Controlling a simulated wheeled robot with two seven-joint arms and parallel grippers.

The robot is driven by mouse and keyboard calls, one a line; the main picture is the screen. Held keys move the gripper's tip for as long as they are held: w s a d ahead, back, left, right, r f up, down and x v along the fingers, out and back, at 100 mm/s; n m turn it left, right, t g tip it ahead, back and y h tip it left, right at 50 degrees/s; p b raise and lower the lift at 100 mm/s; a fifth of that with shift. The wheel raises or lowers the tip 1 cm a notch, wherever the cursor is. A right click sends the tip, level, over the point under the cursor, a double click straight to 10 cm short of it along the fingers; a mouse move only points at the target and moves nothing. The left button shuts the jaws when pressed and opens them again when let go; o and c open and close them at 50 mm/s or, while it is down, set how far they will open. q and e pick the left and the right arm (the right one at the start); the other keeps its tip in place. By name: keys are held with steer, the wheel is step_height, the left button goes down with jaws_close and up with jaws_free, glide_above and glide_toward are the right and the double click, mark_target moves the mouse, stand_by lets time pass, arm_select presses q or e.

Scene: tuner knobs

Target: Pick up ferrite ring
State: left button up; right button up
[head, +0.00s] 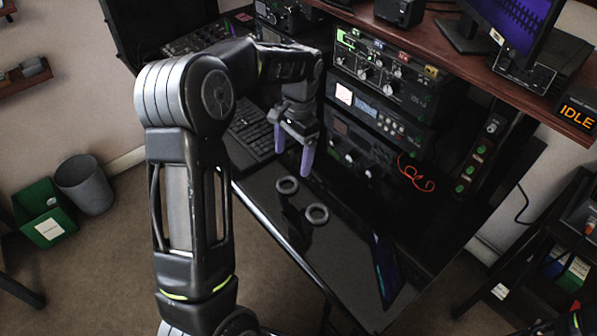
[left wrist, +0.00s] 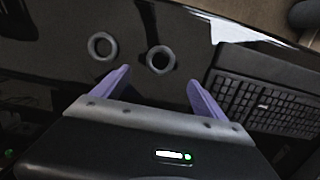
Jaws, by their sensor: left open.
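Two grey ferrite rings lie flat on the glossy dark desk. The first ring (head: 277,186) is nearer the keyboard and the second ring (head: 308,214) is nearer the desk's front right. In the left wrist view the first ring (left wrist: 149,62) appears just beyond and between the fingertips, and the second ring (left wrist: 90,46) appears to the left of them. My left gripper (head: 292,162) has purple fingers, open and empty, pointing down above the desk near the first ring. It also shows in the left wrist view (left wrist: 158,77). My right gripper is not in view.
A black keyboard (head: 250,128) lies left of the gripper. Stacked radio units (head: 380,115) with knobs stand behind it. A red cable (head: 412,172) lies to the right. A dark tablet-like panel (head: 386,268) is near the desk's right end. Bare desk surrounds the rings.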

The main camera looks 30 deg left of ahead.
mark_target(288, 186)
arm_select(q)
steer(key=shift+s, duration=0.15)
steer(key=shift+s+f, duration=0.15)
steer(key=shift+f, duration=1.1)
steer(key=shift+s+a+f+p, duration=0.1)
steer(key=shift+s+f+p, duration=0.05)
steer(key=shift+f, duration=0.7)
steer(key=shift+s+a+f+p, duration=0.1)
steer(key=shift+s+f+p, duration=0.1)
steer(key=shift+f, duration=0.7)
steer(key=shift+s+f+p, duration=0.1)
steer(key=shift+s+f, duration=0.05)
steer(key=shift+f, duration=0.7)
steer(key=c, duration=1.5)
step_height(288, 186, up, 10)
steer(key=shift+r+b, duration=0.1)
steer(key=shift+b, duration=0.25)
